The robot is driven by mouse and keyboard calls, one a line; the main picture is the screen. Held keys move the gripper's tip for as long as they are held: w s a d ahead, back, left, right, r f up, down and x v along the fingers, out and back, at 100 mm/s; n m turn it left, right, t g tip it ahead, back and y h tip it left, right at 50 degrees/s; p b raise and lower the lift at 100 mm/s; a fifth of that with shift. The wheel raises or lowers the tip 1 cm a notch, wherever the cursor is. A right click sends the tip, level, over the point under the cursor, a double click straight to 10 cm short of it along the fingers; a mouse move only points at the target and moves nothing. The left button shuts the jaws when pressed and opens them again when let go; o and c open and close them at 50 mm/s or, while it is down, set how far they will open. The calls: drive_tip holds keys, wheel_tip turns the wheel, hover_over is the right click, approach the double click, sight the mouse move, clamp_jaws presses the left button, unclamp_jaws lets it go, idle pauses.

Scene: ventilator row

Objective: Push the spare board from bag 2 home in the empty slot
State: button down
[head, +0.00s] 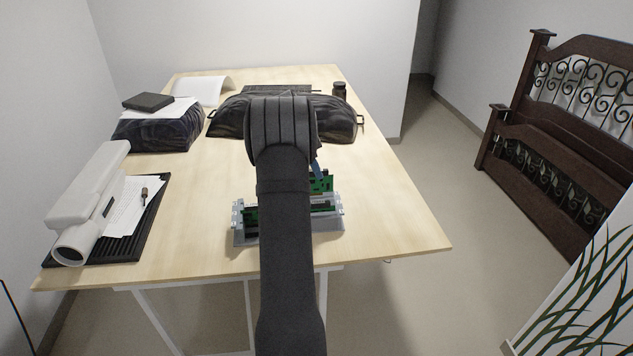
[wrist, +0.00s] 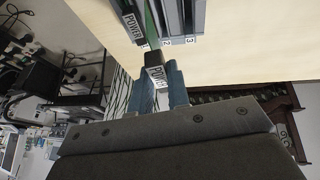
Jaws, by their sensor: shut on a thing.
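My gripper (wrist: 163,88), with blue fingers, is shut on the black end piece of a board labelled POWER (wrist: 156,76). In the head view a green board (head: 322,183) stands up at the right of the grey rack (head: 333,224), below the blue fingertips. My dark arm hides the rack's middle and most of the gripper there. In the wrist view the rack (wrist: 186,18) shows at the top with slot numbers 2 and 3. Another POWER-labelled board (wrist: 131,24) is beside them. How deep the held board sits cannot be told. Which bag is bag 2 cannot be read.
Large black bags (head: 335,118) (head: 160,131) lie at the back of the wooden table (head: 400,220). A small dark bottle (head: 340,91) stands at the back. A white device (head: 90,200), papers and a black mat (head: 125,243) are at the left. The table right of the rack is clear.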

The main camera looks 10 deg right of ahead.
drive_tip(key=s+a+r+t, duration=0.15)
drive_tip(key=s+a, duration=0.25)
drive_tip(key=a, duration=0.6)
drive_tip(key=s+a+r, duration=0.3)
drive_tip(key=s+a, duration=0.1)
drive_tip(key=a, duration=0.6)
drive_tip(key=shift+t, duration=0.25)
drive_tip(key=shift+f, duration=2.55)
drive_tip(key=shift+f, duration=0.85)
drive_tip(key=shift+f, duration=0.35)
drive_tip(key=shift+f, duration=0.35)
drive_tip(key=shift+f, duration=0.65)
drive_tip(key=shift+f, duration=0.4)
drive_tip(key=shift+f, duration=0.35)
